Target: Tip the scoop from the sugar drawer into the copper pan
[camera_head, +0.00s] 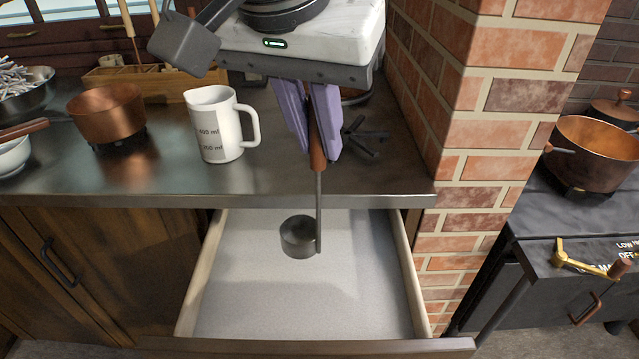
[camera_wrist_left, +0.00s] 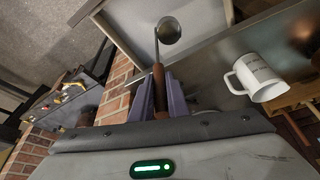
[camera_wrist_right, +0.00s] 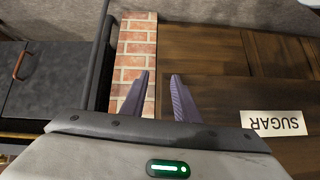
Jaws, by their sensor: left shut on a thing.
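My left gripper (camera_head: 312,150) is shut on the brown handle of the scoop (camera_head: 299,238). The scoop hangs over the open drawer (camera_head: 200,265), its handle close to upright. It also shows in the left wrist view (camera_wrist_left: 169,30); I cannot tell what its cup holds. A pale, grainy layer covers the drawer's floor. One copper pan (camera_head: 107,115) with a wooden handle stands on the counter at the left. Another copper pan (camera_head: 590,160) stands on the stove at the right. My right gripper (camera_wrist_right: 160,75) is open and empty, above a wooden front with a SUGAR label (camera_wrist_right: 273,123).
A white measuring jug (camera_head: 218,130) stands on the counter (camera_head: 150,180) left of my left gripper. A metal bowl of utensils (camera_head: 25,90) is at the far left. A brick pillar (camera_head: 460,130) separates the counter from the stove (camera_head: 540,220).

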